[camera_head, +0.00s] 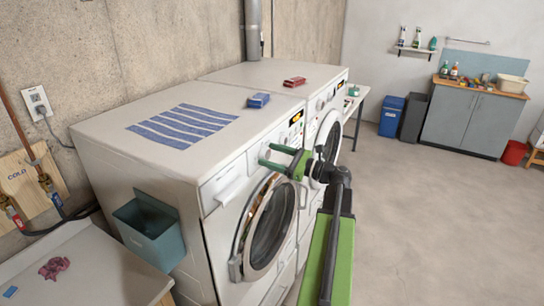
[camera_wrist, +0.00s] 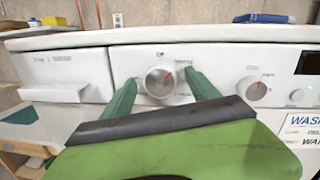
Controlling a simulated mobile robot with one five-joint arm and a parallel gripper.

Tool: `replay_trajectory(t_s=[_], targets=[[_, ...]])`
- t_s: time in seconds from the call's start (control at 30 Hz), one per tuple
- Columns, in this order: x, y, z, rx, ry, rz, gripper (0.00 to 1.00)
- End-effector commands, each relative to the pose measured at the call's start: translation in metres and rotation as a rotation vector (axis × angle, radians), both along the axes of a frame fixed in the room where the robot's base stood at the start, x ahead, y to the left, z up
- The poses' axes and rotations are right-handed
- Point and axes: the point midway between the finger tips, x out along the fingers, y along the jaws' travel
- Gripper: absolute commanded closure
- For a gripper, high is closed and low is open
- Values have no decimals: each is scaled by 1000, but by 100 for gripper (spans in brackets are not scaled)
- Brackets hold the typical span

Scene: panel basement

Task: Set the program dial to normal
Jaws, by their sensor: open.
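The program dial (camera_wrist: 160,80), a round silver knob on the near washer's white front panel, shows in the wrist view. Its red mark points up and to the right. Small print stands above the knob and at its upper right, too blurred to read surely. My gripper (camera_wrist: 159,84) is open, with one green finger at each side of the knob. I cannot tell whether either finger touches it. In the head view my gripper (camera_head: 267,155) is at the front panel of the near washer (camera_head: 150,190), and hides the dial there.
A second knob (camera_wrist: 256,88) and a dark display (camera_wrist: 308,62) are right of the dial. A detergent drawer (camera_head: 228,189) is left of it. Open floor (camera_head: 430,220) is at right.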

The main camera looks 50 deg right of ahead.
Motion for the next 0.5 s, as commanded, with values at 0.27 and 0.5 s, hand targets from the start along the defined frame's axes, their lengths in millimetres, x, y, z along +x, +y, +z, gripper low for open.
replay_trajectory(t_s=[0.27,0.5], targets=[[-36,-14,-5,0,0,-5,31],[-100,-37,-13,-1,0,-4,31]])
